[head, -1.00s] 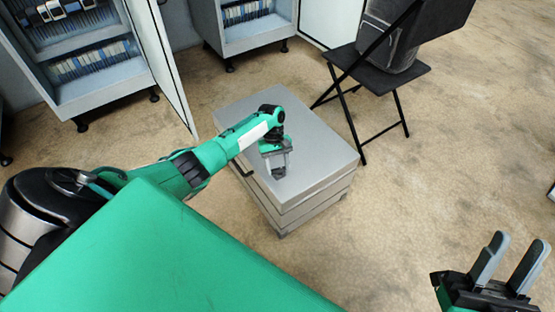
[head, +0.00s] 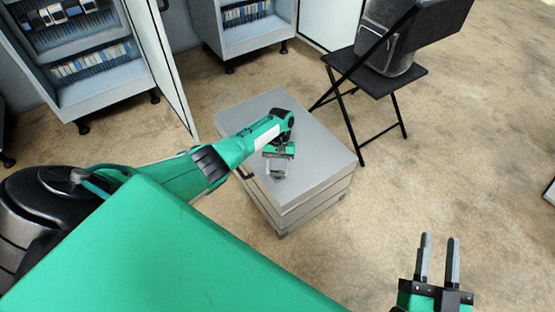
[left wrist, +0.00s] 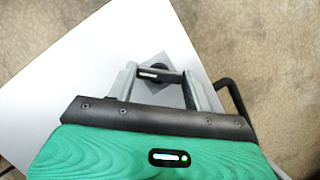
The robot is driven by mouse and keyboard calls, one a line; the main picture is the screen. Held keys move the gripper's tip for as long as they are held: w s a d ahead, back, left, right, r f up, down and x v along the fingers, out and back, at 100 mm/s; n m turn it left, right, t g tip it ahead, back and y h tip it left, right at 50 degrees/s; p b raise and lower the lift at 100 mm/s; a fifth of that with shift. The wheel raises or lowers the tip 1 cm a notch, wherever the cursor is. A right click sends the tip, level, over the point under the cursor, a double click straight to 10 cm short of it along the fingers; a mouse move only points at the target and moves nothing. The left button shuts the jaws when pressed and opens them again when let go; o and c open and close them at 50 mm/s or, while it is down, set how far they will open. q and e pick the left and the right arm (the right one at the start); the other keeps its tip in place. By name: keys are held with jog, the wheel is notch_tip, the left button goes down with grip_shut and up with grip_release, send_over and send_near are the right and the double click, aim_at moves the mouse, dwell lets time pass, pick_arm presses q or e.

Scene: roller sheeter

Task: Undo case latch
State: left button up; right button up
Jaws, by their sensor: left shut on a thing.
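The case (head: 325,155) is a grey metal box with a flat lid, standing on the floor in the middle of the head view. Its pale top fills the left of the left wrist view (left wrist: 60,85). My right gripper (head: 439,240) is open and empty over bare floor at lower right.
A black handle (left wrist: 236,105) sticks out beside the left gripper. A black folding chair (head: 385,75) with a grey bag (head: 392,40) stands behind the case to the right. Open grey cabinets (head: 90,75) stand at the back left.

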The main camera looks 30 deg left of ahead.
pick_arm(q)
jog(key=m+y, duration=0.1)
jog(key=m, duration=0.1)
jog(key=m+p, duration=0.1)
jog(key=m, duration=0.1)
jog(key=shift+d+r+m+y, duration=0.1)
jog(key=shift+d+m+y, duration=0.1)
jog(key=shift+m+y, duration=0.2)
jog(key=m+y+p, duration=0.1)
jog(key=m, duration=0.2)
jog(key=shift+m+p, duration=0.3)
jog(key=shift+p, duration=0.05)
jog(key=shift+d+m+y, duration=0.1)
jog(key=shift+m+y, duration=0.4)
jog(key=shift+m, duration=0.2)
pick_arm(e)
jog(key=s+a+f+g+h, duration=0.1)
jog(key=s+f+g, duration=0.3)
jog(key=f+g, duration=0.4)
jog(key=shift+s+a+f+n, duration=0.25)
jog(key=shift+a+f, duration=0.2)
jog(key=shift+f, duration=1.3)
jog(key=shift+d, duration=0.1)
pick_arm(q)
jog(key=o, duration=1)
